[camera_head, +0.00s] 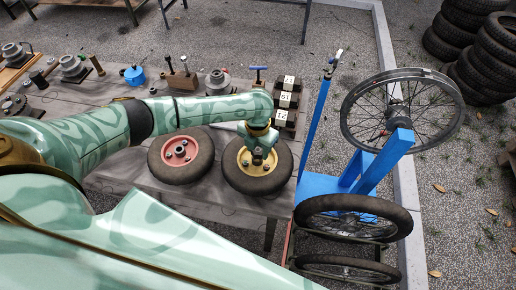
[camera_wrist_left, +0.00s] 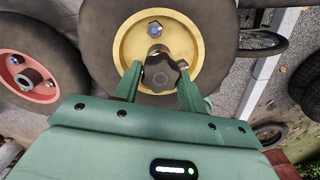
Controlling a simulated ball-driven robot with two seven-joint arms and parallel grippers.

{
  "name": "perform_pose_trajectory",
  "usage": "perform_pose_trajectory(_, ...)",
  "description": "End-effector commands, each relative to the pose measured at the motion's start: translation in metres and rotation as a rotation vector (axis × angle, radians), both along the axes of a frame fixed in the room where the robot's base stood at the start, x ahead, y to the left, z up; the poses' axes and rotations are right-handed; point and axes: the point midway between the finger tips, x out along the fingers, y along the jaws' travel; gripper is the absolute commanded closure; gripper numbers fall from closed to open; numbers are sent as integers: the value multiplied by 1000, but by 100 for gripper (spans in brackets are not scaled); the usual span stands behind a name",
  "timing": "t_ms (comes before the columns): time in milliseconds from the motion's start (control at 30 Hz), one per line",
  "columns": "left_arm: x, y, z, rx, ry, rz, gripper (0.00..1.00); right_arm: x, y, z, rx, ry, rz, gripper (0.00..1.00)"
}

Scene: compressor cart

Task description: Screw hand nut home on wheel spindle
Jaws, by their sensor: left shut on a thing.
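A wheel with a yellow hub and black tyre (camera_head: 269,184) lies flat on the table's right part; the yellow hub (camera_wrist_left: 125,45) also shows in the left wrist view. My left gripper (camera_head: 257,154) is over the hub's middle. In the left wrist view my left gripper (camera_wrist_left: 161,84) is shut on a dark lobed hand nut (camera_wrist_left: 163,75), one finger on each side. A short dark stub, seemingly the wheel spindle (camera_wrist_left: 156,50), shows just behind the nut. How far the nut sits on the spindle is hidden. My right gripper is not in view.
A wheel with a red hub (camera_head: 171,156) lies beside it on the left. A blue stand (camera_head: 320,186) with spoked wheels is on the right, past the table edge.

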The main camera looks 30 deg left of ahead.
Motion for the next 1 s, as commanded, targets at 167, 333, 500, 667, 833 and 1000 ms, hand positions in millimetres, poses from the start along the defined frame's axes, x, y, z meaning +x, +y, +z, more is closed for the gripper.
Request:
perform_pose_trajectory(167,0,1,0,2,0,1,81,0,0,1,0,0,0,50)
perform_pose_trajectory(333,0,1,-1,1,0,-138,81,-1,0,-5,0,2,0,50)
perform_pose_trajectory(500,0,1,0,2,1,-202,81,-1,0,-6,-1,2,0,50)
perform_pose_trajectory(667,0,1,0,2,1,-205,81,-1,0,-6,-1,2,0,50)
perform_pose_trajectory(833,0,1,0,2,1,-230,34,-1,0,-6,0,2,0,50)
perform_pose_trajectory(1000,0,1,0,1,0,-229,34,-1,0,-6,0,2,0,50)
